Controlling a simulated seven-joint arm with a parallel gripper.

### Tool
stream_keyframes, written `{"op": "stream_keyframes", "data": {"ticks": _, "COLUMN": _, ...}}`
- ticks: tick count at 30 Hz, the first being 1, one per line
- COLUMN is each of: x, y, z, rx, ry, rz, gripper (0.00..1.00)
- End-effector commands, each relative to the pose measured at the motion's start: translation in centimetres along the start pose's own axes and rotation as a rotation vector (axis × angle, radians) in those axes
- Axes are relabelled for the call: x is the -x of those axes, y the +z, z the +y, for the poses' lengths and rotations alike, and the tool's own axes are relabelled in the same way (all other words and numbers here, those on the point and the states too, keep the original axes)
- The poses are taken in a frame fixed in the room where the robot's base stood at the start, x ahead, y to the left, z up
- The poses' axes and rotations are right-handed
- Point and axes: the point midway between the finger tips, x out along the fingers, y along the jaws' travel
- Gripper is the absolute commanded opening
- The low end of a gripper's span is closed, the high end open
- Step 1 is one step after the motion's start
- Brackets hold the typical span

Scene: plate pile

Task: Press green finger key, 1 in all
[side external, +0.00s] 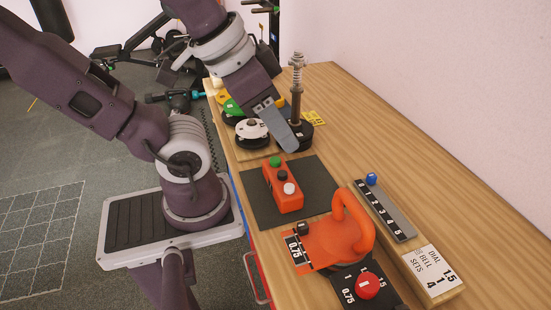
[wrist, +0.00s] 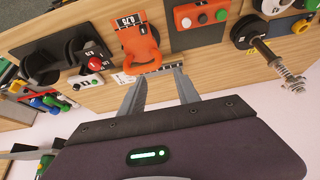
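An orange box (side external: 283,187) lies on a dark mat on the wooden table. It carries a green round key (side external: 275,161) at its far end, a black key (side external: 282,175) in the middle and a white key (side external: 289,188) at the near end. In the wrist view the box (wrist: 195,25) is at the top, with the green key (wrist: 221,14) at its right end. My gripper (side external: 290,143) is above the table, beyond the box in the side view and apart from it. In the wrist view my gripper (wrist: 157,80) has its two fingers apart, with nothing between them.
An orange handled weight (side external: 325,240) and a black panel with a red knob (side external: 367,286) stand nearer. A numbered slider with a blue knob (side external: 371,180) lies to the right. A spring post (side external: 296,95) and round discs (side external: 252,130) stand beyond.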

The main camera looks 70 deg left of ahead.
Motion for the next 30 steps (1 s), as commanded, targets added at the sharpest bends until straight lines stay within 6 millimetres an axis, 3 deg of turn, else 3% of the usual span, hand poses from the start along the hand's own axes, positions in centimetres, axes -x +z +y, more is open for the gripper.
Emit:
{"op": "stream_keyframes", "data": {"ticks": 1, "x": 0.00, "y": 0.00, "z": 0.00, "rx": 0.000, "ry": 0.000, "rz": 0.000, "gripper": 0.27}}
{"op": "stream_keyframes", "data": {"ticks": 5, "x": 0.00, "y": 0.00, "z": 0.00, "rx": 0.000, "ry": 0.000, "rz": 0.000, "gripper": 0.01}}
{"op": "stream_keyframes", "data": {"ticks": 6, "x": 0.00, "y": 0.00, "z": 0.00, "rx": 0.000, "ry": 0.000, "rz": 0.000, "gripper": 0.00}}
{"op": "stream_keyframes", "data": {"ticks": 30, "x": 0.00, "y": 0.00, "z": 0.00, "rx": 0.000, "ry": 0.000, "rz": 0.000, "gripper": 0.00}}
